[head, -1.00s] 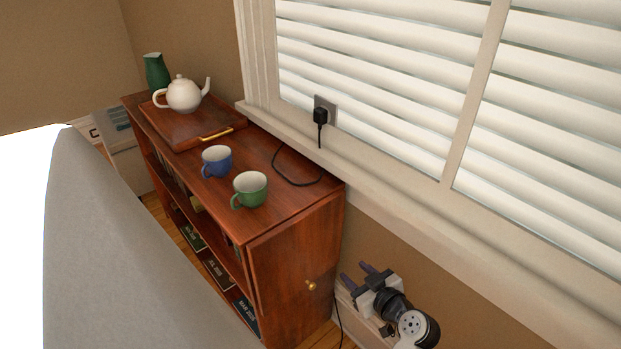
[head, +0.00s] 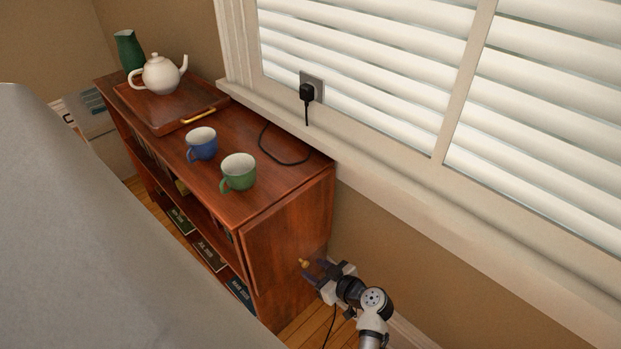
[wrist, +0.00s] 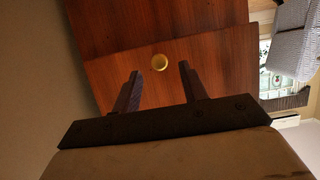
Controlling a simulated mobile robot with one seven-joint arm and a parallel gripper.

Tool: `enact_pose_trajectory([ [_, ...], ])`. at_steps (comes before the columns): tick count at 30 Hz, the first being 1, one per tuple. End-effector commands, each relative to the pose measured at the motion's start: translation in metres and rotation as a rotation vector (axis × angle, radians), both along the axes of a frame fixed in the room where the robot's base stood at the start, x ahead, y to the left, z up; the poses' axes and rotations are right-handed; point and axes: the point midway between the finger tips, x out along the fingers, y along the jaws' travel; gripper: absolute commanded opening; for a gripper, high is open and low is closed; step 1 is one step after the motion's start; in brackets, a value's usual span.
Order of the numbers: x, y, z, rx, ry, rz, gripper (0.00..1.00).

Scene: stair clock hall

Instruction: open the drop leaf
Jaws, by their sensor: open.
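The drop leaf (head: 285,240) is a reddish-brown wooden panel hanging down at the near end of the bookcase. A small round brass knob (head: 304,262) sits low on its face. In the wrist view the knob (wrist: 159,62) lies ahead of the fingertips and roughly between them, on the wooden face (wrist: 205,75). My gripper (head: 313,268) is open, with its fingers pointing at the knob. The wrist view shows the two dark fingers (wrist: 160,75) apart with nothing between them. The fingertips are close to the knob; I cannot tell the exact gap.
On the bookcase top (head: 225,135) stand a green cup (head: 238,175), a blue cup (head: 201,146) and a wooden tray (head: 165,122) with a white teapot (head: 160,76). A black plug (head: 307,93) trails a cord. The wall and sill (head: 400,185) run close on the right.

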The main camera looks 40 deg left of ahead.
Motion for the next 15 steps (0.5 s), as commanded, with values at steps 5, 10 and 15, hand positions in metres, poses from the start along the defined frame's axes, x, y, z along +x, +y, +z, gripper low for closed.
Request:
enact_pose_trajectory([
  [5, 0.001, 0.019, -0.008, 0.0, 0.001, 0.002, 0.43],
  [10, 0.002, 0.025, -0.01, 0.0, -0.001, 0.0, 0.43],
  [15, 0.002, 0.025, -0.01, 0.0, 0.0, 0.0, 0.43],
])
